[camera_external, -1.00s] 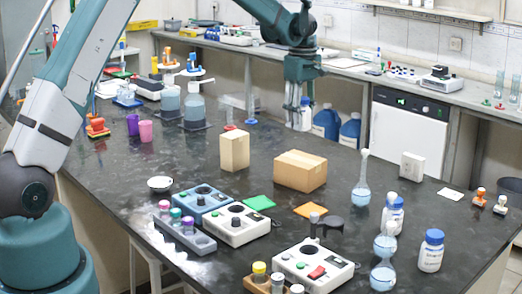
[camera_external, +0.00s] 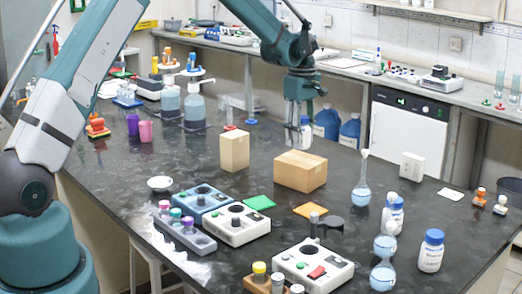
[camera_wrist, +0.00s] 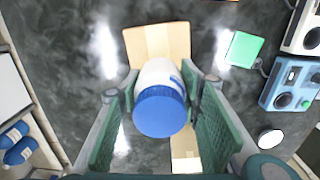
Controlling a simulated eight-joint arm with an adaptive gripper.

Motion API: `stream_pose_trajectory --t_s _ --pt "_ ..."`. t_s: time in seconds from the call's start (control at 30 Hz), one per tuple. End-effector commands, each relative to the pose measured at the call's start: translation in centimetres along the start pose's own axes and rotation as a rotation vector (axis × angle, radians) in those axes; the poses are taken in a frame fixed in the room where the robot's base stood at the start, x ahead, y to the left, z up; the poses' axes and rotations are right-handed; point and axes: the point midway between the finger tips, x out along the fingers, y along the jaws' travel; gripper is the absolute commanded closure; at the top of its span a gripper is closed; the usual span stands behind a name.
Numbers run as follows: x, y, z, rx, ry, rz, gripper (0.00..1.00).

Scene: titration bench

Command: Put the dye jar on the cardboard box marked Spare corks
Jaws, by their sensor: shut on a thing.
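My gripper (camera_external: 297,112) is shut on a white jar with a blue lid (camera_wrist: 160,108). The jar (camera_external: 305,133) hangs in the air beyond the boxes in the external view; its label cannot be read. Two cardboard boxes stand on the dark bench: a wide, low one (camera_external: 300,171) and a tall, narrow one (camera_external: 235,151). In the wrist view the wide box (camera_wrist: 158,42) shows beyond the jar, and part of the tall box (camera_wrist: 186,162) shows below it. No marking on either box can be read.
A green pad (camera_external: 259,202) and an orange pad (camera_external: 311,211) lie near the wide box. A flask (camera_external: 362,192) stands to its right. A blue device (camera_external: 203,200) and a white bowl (camera_external: 160,184) are at the front left.

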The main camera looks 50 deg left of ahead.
Motion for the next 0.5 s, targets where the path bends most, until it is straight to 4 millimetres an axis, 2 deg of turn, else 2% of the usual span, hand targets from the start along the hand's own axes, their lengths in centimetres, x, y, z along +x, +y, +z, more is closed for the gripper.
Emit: stream_pose_trajectory --t_s 0.33,0.5 --pt "0.2 0.0 0.0 0.0 0.0 0.0 0.79" --pt "1.5 0.0 0.0 0.0 0.0 0.0 0.79"
